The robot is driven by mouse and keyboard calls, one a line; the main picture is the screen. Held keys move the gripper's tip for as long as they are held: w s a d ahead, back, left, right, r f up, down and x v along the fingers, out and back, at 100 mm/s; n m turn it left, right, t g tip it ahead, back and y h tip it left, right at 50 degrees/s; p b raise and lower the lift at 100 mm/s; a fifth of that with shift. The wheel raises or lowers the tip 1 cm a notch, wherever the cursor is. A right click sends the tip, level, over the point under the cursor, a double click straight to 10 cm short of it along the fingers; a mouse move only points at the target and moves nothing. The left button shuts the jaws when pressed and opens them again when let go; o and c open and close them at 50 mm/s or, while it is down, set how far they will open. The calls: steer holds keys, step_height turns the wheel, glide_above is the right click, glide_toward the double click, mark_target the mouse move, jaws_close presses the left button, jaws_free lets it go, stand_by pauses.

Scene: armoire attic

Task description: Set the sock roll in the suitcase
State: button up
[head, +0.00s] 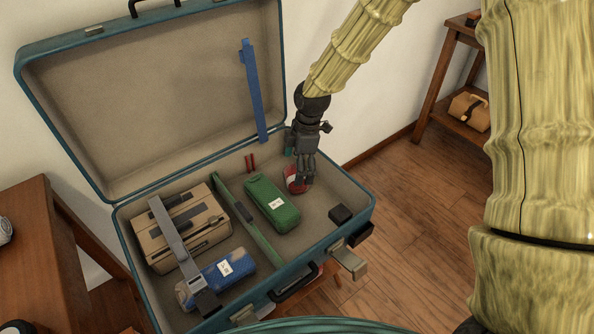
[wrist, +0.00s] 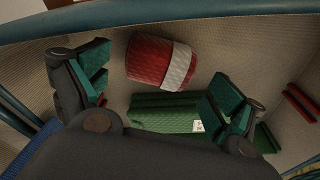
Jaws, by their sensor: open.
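A red roll with a white band, which looks like the sock roll (head: 292,182), lies on the floor of the open suitcase's right compartment. It also shows in the wrist view (wrist: 150,62), lying on its side near the top. The suitcase (head: 120,222) is teal with a beige lining and its lid is up. My gripper (head: 305,181) is open above the roll and partly covers it in the head view. In the wrist view, the fingers of my gripper (wrist: 167,88) are spread wide with nothing between their pads; the roll looks apart from them.
A green labelled bundle (head: 273,204) lies left of the roll. Beyond a green divider strap (head: 247,220) are a strapped tan bundle (head: 180,228) and a blue labelled roll (head: 222,276). A small black box (head: 340,214) sits by the right front wall.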

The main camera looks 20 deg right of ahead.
step_height(320, 180, up, 9)
steer(key=d+p, duration=0.1)
steer(key=shift+d+r+p, duration=0.15)
steer(key=shift+d+p, duration=0.05)
steer(key=shift+p, duration=0.2)
stand_by(1.1)
